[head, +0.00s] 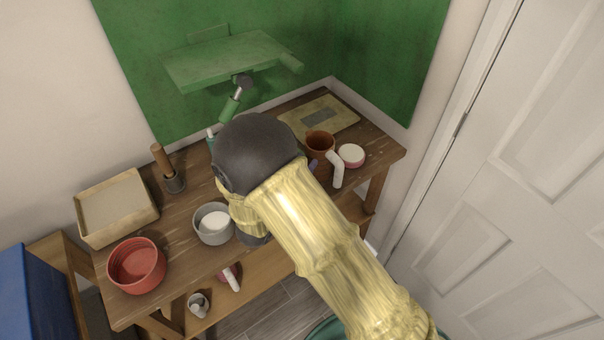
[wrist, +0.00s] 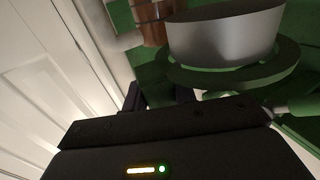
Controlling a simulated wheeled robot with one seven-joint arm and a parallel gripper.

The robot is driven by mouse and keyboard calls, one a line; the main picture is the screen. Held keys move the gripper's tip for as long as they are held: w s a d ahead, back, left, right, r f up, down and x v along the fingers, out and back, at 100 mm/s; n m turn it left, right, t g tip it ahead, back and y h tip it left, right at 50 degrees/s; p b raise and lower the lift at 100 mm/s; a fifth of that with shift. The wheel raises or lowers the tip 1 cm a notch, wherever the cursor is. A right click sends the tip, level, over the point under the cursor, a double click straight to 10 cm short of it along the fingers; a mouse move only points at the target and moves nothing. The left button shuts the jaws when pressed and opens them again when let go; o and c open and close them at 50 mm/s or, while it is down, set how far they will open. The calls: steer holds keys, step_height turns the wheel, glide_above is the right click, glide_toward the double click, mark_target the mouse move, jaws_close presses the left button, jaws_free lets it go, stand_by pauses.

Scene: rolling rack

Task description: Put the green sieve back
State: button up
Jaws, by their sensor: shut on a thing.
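The green sieve (wrist: 285,62) shows in the wrist view as a broad green ring around a pale grey cylinder (wrist: 225,38). My gripper (wrist: 158,95) has its two dark fingertips at the near left side of this ring, shut on green material that I take to be the sieve's. The exact contact is hidden behind the gripper body. In the head view my arm and dark wrist cover the gripper, and I cannot make out the sieve there.
The wooden rack top (head: 185,215) holds a red bowl (head: 137,266), a beige tray (head: 116,207), a grey pot (head: 212,224), a brown cup (head: 320,141) and a pink-sided white tub (head: 351,155). A green shelf (head: 232,60) juts out above. A white door (head: 510,180) stands right.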

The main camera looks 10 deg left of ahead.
steer(key=shift+f, duration=0.2)
steer(key=shift+s, duration=0.1)
step_height(320, 180, down, 2)
steer(key=shift+f, duration=0.2)
jaws_close()
steer(key=shift+s+d+f+p, duration=0.15)
steer(key=shift+f+p, duration=0.2)
steer(key=shift+f, duration=0.4)
steer(key=o, duration=0.8)
jaws_free()
steer(key=shift+c, duration=0.2)
steer(key=shift+o, duration=1.2)
steer(key=shift+w+f, duration=0.1)
steer(key=shift+w, duration=0.15)
steer(key=shift+s, duration=0.1)
